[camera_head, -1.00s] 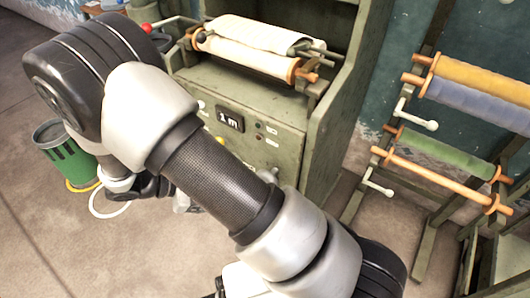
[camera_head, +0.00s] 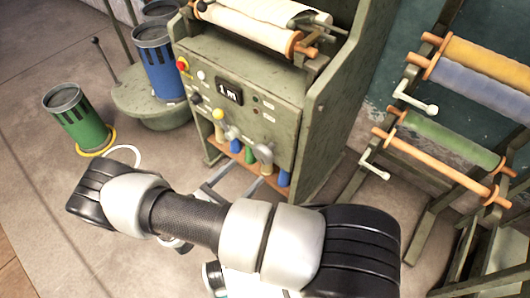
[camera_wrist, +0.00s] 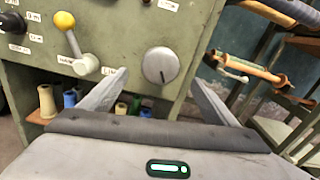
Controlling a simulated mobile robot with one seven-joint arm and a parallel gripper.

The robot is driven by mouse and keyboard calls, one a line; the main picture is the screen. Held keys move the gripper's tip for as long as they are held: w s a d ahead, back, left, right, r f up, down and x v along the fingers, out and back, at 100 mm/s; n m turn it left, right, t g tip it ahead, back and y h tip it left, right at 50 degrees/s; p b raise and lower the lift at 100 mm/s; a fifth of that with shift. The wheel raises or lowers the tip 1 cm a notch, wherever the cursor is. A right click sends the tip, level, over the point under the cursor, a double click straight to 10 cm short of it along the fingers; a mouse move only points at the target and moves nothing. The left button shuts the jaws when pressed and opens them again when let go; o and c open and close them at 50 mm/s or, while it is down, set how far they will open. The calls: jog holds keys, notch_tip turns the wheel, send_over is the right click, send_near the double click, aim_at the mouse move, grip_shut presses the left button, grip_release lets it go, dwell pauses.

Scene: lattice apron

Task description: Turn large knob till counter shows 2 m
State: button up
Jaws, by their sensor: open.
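The counter (camera_head: 229,92) on the green machine's front panel reads 1 m in the head view. The large knob (camera_wrist: 160,65) is a round grey dial with a dark mark near its lower middle; in the head view it sticks out from the lower panel (camera_head: 264,153). My gripper (camera_wrist: 160,77) is open and empty. Its two fingers point towards the panel, one at each side of the knob in the wrist view, with the knob appearing beyond the tips. I see no contact. In the head view my arm partly hides the gripper.
A yellow-tipped lever (camera_wrist: 65,20) sits left of the knob, and a red button (camera_head: 183,64) higher up. Spools (camera_wrist: 47,100) stand on a shelf under the panel. A rack of rolls (camera_head: 450,140) with cranks stands right. Green (camera_head: 78,120) and blue (camera_head: 158,65) bins stand left.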

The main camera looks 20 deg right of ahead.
aim_at(261, 157)
jog(key=b+x, duration=0.1)
jog(key=x, duration=1)
jog(key=shift+d, duration=0.15)
jog(key=c, duration=1.1)
jog(key=shift+o, duration=0.2)
jog(key=shift+m, duration=0.4)
